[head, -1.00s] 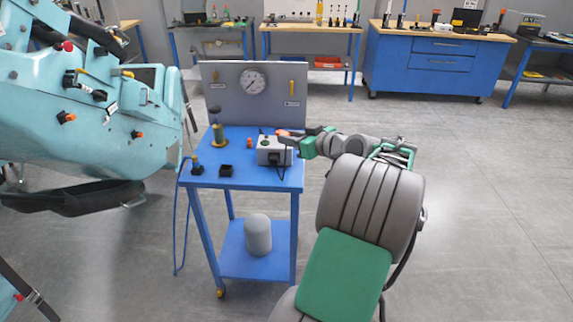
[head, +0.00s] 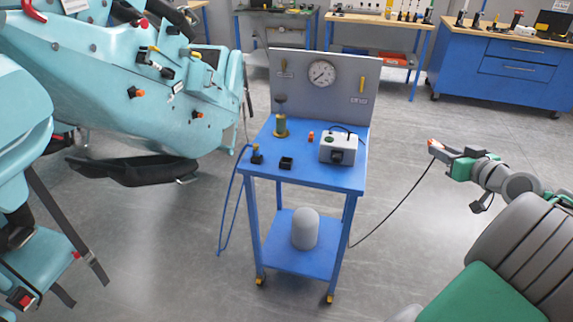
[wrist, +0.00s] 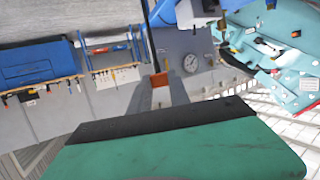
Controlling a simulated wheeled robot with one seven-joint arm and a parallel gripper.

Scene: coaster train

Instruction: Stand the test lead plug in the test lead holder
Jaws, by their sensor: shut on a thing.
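My gripper (head: 442,152) is shut on the test lead plug (head: 432,143), a small orange-red piece at its fingertips. It is in the air, right of the blue cart and apart from it. A thin black lead (head: 400,202) runs from the fingertips down behind the cart. In the wrist view the orange-red plug (wrist: 160,80) shows between the grey fingers; its lower part is hidden. A small black open-topped block (head: 286,163) on the cart top looks like the test lead holder, though I cannot be certain.
The blue cart (head: 325,178) carries a grey-white box (head: 338,150) with a black front socket, a brass-green cylinder (head: 281,126), a small orange piece (head: 311,136) and a black-yellow fitting (head: 257,155). Its grey back panel (head: 340,90) has a gauge.

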